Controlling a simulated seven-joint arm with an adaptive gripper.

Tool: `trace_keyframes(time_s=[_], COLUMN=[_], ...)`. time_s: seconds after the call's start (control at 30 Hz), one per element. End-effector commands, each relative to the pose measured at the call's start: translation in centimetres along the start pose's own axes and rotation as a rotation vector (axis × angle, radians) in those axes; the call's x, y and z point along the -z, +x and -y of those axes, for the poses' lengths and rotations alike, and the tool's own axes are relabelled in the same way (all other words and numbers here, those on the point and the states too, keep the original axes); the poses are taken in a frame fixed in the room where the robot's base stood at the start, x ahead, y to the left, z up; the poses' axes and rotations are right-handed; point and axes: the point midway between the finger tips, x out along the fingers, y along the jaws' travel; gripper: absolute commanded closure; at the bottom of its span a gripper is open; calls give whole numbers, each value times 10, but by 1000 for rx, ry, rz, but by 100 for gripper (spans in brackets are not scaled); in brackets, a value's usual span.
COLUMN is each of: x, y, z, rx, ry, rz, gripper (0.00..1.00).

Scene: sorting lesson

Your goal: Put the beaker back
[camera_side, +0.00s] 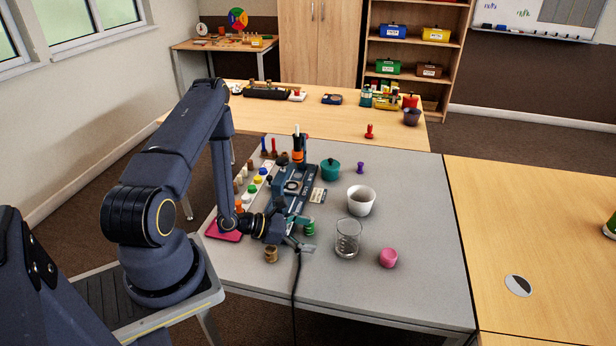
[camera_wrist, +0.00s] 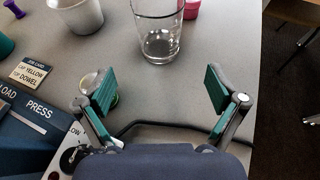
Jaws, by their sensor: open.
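The beaker (camera_side: 348,240) is a clear, empty glass standing upright on the grey table, right of my gripper in the side view. In the wrist view the beaker (camera_wrist: 158,38) is ahead of my gripper, roughly centred between the fingers, its upper part cut off by the frame edge. My gripper (camera_wrist: 159,88) is open with nothing between its teal pads, and apart from the beaker. In the side view my gripper (camera_side: 297,236) is low over the table near the press. A small round piece beside the left finger is partly hidden by it.
A white cup (camera_side: 361,201) stands behind the beaker and a pink cylinder (camera_side: 388,258) to its right. A green piece (camera_side: 309,227) and a brass cylinder (camera_side: 271,254) are close to my gripper. The press (camera_wrist: 35,115) and job card (camera_wrist: 33,74) are left.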

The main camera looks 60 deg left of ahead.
Motion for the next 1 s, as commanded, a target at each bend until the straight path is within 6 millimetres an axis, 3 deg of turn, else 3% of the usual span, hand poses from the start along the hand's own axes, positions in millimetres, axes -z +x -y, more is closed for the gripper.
trace_keyframes(time_s=[0.13, 0.23, 0.4, 0.5, 0.6, 0.73, 0.87, 1.0], x=[-31, -81, -166, -197, -216, -232, -246, -265], y=[-3, -3, -26, -50, -81, -121, -159, -191], z=[5, 22, 84, 120, 148, 168, 170, 160], rx=[79, 228, 575, 761, 921, 1068, 1130, 1090], ry=[94, 267, 680, 942, 1217, 1595, 1984, 2346], rz=[30, 73, 113, 103, 67, -13, -127, -264], gripper=[6, 6, 6, 6, 6, 6, 6, 6])
